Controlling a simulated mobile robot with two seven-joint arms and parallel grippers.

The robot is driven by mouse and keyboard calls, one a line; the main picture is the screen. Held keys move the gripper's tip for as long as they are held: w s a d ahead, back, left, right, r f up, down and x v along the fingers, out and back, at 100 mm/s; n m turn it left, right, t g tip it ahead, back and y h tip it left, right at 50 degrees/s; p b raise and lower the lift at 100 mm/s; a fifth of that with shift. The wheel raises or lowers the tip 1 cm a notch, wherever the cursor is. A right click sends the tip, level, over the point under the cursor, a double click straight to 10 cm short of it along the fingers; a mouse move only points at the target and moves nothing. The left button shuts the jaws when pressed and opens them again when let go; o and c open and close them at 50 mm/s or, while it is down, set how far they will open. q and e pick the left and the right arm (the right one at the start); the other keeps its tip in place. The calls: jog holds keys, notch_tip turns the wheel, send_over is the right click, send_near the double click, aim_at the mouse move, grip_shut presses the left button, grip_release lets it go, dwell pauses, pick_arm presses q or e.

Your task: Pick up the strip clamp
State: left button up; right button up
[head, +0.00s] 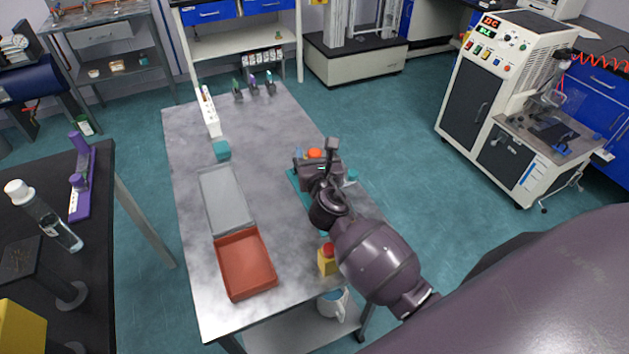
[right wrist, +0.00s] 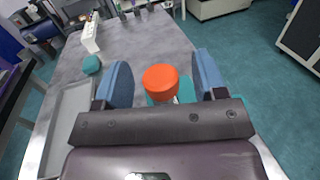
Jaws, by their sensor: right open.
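My right gripper (head: 314,160) is over the right side of the grey table, open, with its blue finger pads apart. A round orange piece (right wrist: 161,83) shows between the pads in the right wrist view, with free space on both sides of it. Its top also shows in the head view (head: 315,153), partly hidden by the gripper. A teal base or mat (head: 293,179) lies under the gripper, mostly covered. I cannot tell for certain whether the orange piece is part of the strip clamp; no other clear clamp shows. My left gripper is not in view.
On the table are a red-orange tray (head: 246,264), a grey tray (head: 226,200), a teal block (head: 222,150), a white rack (head: 209,113) and a yellow block with a red top (head: 327,262). Several small upright items stand at the far edge. The table's middle is clear.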

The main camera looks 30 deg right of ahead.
jog(key=shift+x, duration=1)
grip_shut()
